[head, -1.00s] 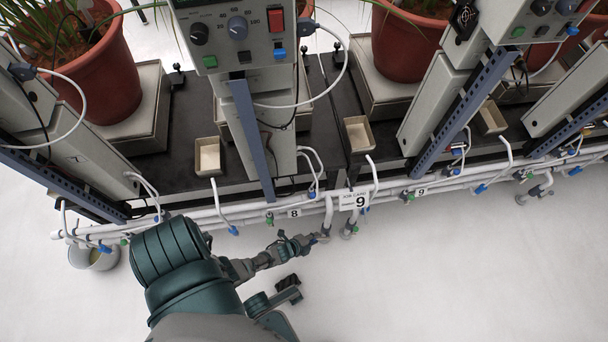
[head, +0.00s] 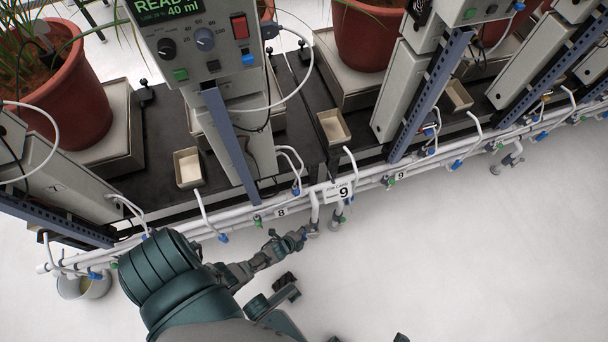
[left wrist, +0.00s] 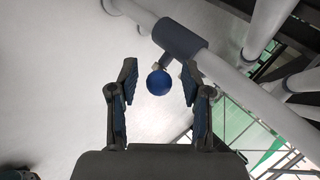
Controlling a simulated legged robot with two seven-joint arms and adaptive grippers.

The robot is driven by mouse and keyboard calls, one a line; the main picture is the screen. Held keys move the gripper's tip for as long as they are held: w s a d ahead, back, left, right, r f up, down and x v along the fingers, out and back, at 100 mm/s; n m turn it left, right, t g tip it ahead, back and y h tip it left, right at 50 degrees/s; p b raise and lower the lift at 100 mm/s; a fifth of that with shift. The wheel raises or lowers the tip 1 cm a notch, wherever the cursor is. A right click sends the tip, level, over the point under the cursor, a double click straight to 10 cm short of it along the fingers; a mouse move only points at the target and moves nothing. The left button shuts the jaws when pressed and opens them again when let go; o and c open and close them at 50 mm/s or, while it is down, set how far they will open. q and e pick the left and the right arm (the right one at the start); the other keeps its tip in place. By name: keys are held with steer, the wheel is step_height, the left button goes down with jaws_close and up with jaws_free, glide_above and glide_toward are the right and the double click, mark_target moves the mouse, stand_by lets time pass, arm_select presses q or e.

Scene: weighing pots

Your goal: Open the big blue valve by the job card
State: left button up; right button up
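The job card (head: 340,192), marked 9, hangs on the white pipes along the rack's front edge. My left gripper (head: 301,237) is low beside the pipe elbows just left of and below the card. In the left wrist view, a round blue valve knob (left wrist: 159,82) sits on a short stem from a grey pipe collar (left wrist: 180,38). My left gripper (left wrist: 160,95) is open there, one finger on each side of the knob, with gaps on both sides. In the head view the knob cannot be told clearly from the blue at the fingertips.
White pipes (head: 455,150) with small blue and green valves run along the rack. Plates 8 (head: 281,212) and 9 (head: 400,176) flank the card. A bucket (head: 84,287) stands at the left. The floor (head: 480,260) in front is clear.

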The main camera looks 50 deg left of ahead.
arm_select(q)
steer(key=shift+s, duration=0.1)
steer(key=shift+s+r, duration=0.25)
steer(key=v, duration=1.1)
steer(key=shift+d, duration=0.1)
